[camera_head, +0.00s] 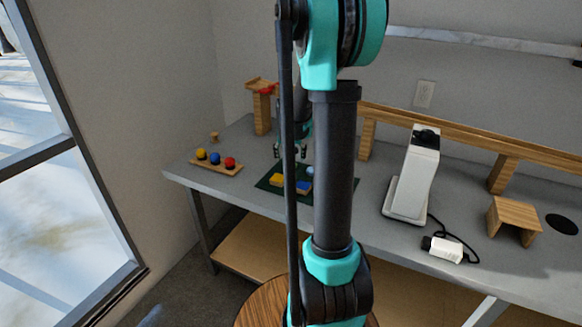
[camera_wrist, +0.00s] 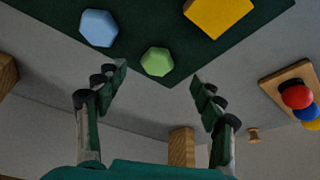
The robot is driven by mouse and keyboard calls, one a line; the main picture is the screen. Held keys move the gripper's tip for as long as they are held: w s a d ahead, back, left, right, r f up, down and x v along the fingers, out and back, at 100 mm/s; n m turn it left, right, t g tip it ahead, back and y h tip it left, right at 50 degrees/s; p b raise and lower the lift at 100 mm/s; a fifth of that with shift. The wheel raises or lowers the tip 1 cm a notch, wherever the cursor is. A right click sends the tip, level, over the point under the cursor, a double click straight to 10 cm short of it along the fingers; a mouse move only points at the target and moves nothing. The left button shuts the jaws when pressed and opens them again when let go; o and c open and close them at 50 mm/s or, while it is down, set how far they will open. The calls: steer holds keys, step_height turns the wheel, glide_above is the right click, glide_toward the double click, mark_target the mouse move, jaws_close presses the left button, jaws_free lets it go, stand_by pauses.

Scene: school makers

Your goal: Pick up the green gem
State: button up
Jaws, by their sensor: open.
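The green gem (camera_wrist: 157,61) is a small faceted piece lying near a corner of the dark green mat (camera_wrist: 150,20) in the wrist view. My gripper (camera_wrist: 159,73) is open and empty, its two fingers spread to the left and right of the gem in that view. Neither finger appears to touch it, and the height gap is hard to judge. A light blue gem (camera_wrist: 99,28) and a yellow block (camera_wrist: 217,14) lie on the same mat. In the head view my arm partly covers the mat (camera_head: 266,183), and I cannot make out the green gem.
A wooden board (camera_head: 217,164) with yellow, blue and red balls is left of the mat. A wooden stand (camera_head: 262,110) is behind. A white device (camera_head: 414,175), a corded white part (camera_head: 442,249) and a small wooden bench (camera_head: 515,216) occupy the right side of the grey table (camera_head: 370,220).

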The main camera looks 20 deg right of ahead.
mark_target(291, 164)
steer(key=shift+x, duration=2.55)
steer(key=shift+d+r, duration=0.1)
steer(key=shift+d, duration=0.05)
steer(key=c, duration=1.2)
